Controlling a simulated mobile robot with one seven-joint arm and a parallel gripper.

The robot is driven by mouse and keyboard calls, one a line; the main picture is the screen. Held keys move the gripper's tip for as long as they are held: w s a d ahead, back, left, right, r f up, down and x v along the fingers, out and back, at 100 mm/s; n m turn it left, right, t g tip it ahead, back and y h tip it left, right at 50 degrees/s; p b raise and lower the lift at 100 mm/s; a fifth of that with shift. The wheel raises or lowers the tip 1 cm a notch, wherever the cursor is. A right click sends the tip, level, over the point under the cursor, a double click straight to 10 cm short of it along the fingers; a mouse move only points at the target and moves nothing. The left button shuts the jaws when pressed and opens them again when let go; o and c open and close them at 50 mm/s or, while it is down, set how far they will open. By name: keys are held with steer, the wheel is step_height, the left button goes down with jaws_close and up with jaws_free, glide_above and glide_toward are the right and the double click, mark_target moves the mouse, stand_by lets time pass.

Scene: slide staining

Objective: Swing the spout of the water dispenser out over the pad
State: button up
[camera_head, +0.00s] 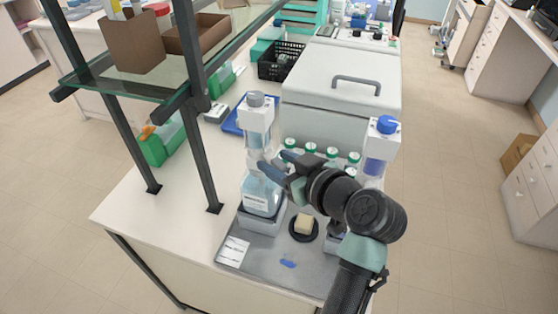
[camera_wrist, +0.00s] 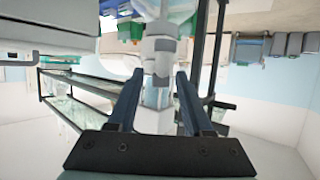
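A dispenser with a grey cap and a clear, labelled bottle (camera_head: 262,195) stands on the left of the bench's front part. A second dispenser with a blue cap (camera_head: 387,125) stands on the right, partly behind my arm. I cannot read which holds water. My gripper (camera_head: 273,162) points left at the grey-capped dispenser's narrow middle. In the wrist view my gripper (camera_wrist: 158,76) is open, its two dark fingers either side of the white dispenser body (camera_wrist: 157,50); I cannot tell whether they touch it. The spout is not clearly visible. A grey mat (camera_head: 262,266) lies in front.
A dark round dish (camera_head: 304,237) with a yellowish block (camera_head: 304,223) sits between the dispensers. Several green-capped bottles (camera_head: 310,147) stand behind my gripper, before a large white box (camera_head: 335,85). A dark-framed shelf (camera_head: 190,90) rises at left. A paper card (camera_head: 233,251) lies front left.

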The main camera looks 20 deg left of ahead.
steer(key=b+v, duration=0.2)
steer(key=v, duration=1.1)
steer(key=shift+b, duration=0.4)
